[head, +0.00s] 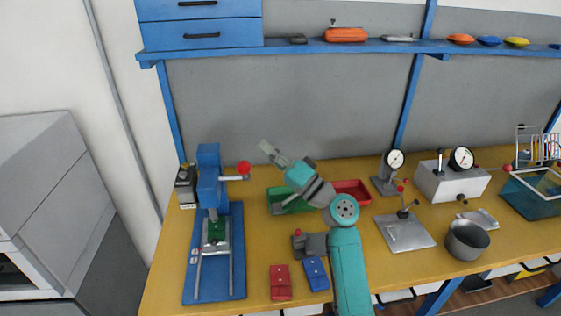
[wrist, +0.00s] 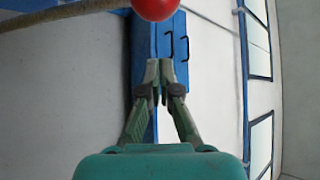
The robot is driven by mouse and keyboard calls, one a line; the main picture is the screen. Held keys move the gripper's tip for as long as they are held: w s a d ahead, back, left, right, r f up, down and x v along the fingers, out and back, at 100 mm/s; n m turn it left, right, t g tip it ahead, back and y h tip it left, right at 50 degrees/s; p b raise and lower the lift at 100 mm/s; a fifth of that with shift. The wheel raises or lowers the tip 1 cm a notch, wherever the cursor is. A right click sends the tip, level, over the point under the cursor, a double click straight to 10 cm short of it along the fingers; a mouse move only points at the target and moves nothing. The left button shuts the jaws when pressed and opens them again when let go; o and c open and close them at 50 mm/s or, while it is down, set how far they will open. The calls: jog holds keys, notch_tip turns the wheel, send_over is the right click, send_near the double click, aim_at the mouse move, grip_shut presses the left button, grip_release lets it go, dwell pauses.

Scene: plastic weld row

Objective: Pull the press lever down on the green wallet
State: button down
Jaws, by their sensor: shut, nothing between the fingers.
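The blue press (head: 209,175) stands at the left of the bench on a blue base. Its lever (head: 232,179) sticks out to the right, level, and ends in a red ball (head: 244,168). The ball also shows at the top of the wrist view (wrist: 155,6). The green wallet (head: 217,230) lies under the press head on the slide plate. My gripper (head: 265,147) is shut and empty, a little right of and above the red ball in the head view. In the wrist view my fingertips (wrist: 158,75) meet below the ball, apart from it.
A green bin (head: 283,207) and a red bin (head: 352,187) sit behind my arm. A red wallet (head: 281,284) and a blue wallet (head: 315,272) lie at the front. A small black device (head: 186,184) stands left of the press. A shelf (head: 290,47) runs above the bench.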

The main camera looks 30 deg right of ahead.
aim_at(245, 172)
jog(key=shift+s+a+f, duration=0.2)
jog(key=shift+a+f, duration=0.05)
jog(key=shift+a, duration=0.3)
jog(key=shift+s+a+f, duration=0.15)
jog(key=shift+a+f, duration=0.1)
jog(key=shift+a, duration=0.3)
jog(key=shift+s+a+f, duration=0.2)
jog(key=shift+a+f, duration=0.05)
jog(key=shift+a, duration=0.3)
jog(key=shift+f, duration=0.1)
